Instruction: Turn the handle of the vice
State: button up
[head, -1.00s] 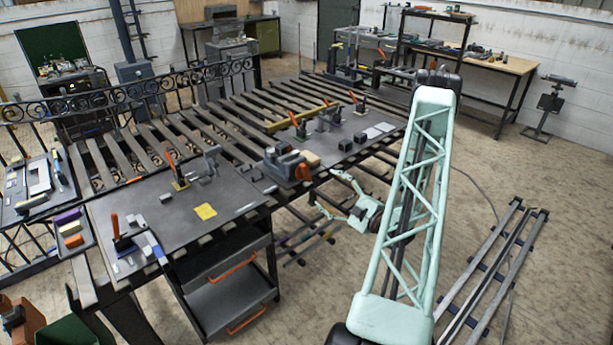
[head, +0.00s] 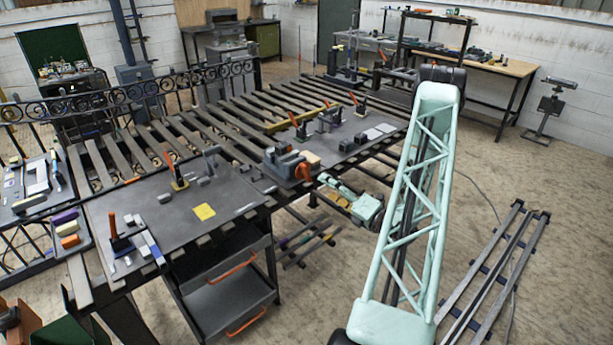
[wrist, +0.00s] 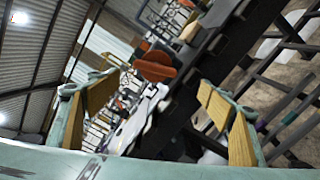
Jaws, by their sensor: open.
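The vice (head: 284,160) is a grey block at the front edge of the slatted bench. Its orange handle (head: 303,172) faces my arm. The handle also shows in the wrist view (wrist: 156,67) as an orange-red bar above the middle, ahead of the space between my fingers. My gripper (head: 323,180) is just right of the handle and slightly below it, apart from it. In the wrist view my gripper (wrist: 158,84) has its two wood-coloured finger pads spread wide, with nothing held between them.
Another plate with clamps lies behind the vice. A drawer cart (head: 225,275) stands under the bench. Metal rails (head: 490,270) lie on the floor at right.

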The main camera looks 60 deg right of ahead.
aim_at(308, 174)
jog(key=n+b, duration=0.2)
jog(key=n, duration=0.9)
jog(key=n+b, duration=0.2)
jog(key=n, duration=1)
jog(key=s+r+n+b, duration=0.1)
jog(key=n+b, duration=0.1)
jog(key=n, duration=0.9)
jog(key=shift+a+n, duration=0.3)
jog(key=shift+a, duration=0.1)
jog(key=shift+w, duration=0.15)
jog(key=shift+b+x, duration=0.45)
jog(key=shift+x, duration=6.4)
jog(key=shift+d+f, duration=0.1)
